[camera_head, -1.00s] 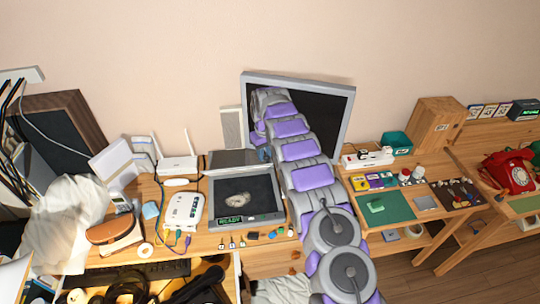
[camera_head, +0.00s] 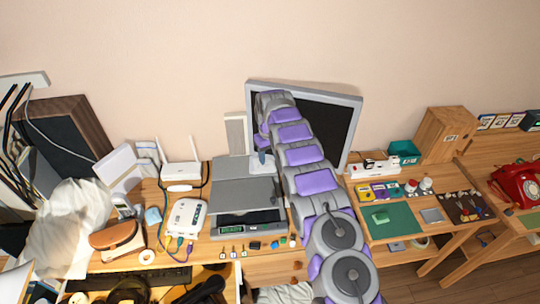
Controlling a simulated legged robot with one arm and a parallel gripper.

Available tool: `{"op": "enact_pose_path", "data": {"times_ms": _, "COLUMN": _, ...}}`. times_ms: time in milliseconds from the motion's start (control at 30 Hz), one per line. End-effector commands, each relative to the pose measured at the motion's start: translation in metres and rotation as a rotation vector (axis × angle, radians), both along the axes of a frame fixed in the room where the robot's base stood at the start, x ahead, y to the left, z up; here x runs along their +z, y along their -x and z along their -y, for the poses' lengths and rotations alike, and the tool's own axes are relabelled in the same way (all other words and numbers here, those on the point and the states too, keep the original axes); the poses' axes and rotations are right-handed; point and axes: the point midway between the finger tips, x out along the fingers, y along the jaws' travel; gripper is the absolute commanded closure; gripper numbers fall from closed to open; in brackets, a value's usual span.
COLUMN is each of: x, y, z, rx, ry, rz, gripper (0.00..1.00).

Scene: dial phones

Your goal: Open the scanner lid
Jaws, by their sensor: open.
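The scanner (camera_head: 246,229) stands on the wooden desk, with a lit green display on its front panel. Its grey lid (camera_head: 240,194) lies low over the bed and covers the glass. A dark strip shows along the lid's front edge; I cannot tell whether it is a gap or shadow. My gripper (camera_head: 262,163) points down over the rear right part of the scanner, partly hidden by my arm. It is open and small in view; I cannot tell whether it touches the lid.
A monitor (camera_head: 331,126) stands behind my arm. A white router (camera_head: 181,172) and a white box (camera_head: 187,216) are left of the scanner. Small items lie along its front edge. A green mat (camera_head: 397,222) is to the right.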

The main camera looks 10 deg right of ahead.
Motion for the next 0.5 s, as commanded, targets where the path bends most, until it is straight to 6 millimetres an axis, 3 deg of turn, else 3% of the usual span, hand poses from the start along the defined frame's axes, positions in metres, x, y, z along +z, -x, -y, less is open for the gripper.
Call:
{"op": "enact_pose_path", "data": {"times_ms": 167, "x": 0.007, "y": 0.000, "z": 0.000, "rx": 0.000, "ry": -0.001, "rz": 0.000, "gripper": 0.48}}
{"op": "enact_pose_path", "data": {"times_ms": 500, "x": 0.066, "y": -0.002, "z": 0.000, "rx": 0.001, "ry": -0.002, "rz": 0.003, "gripper": 0.48}}
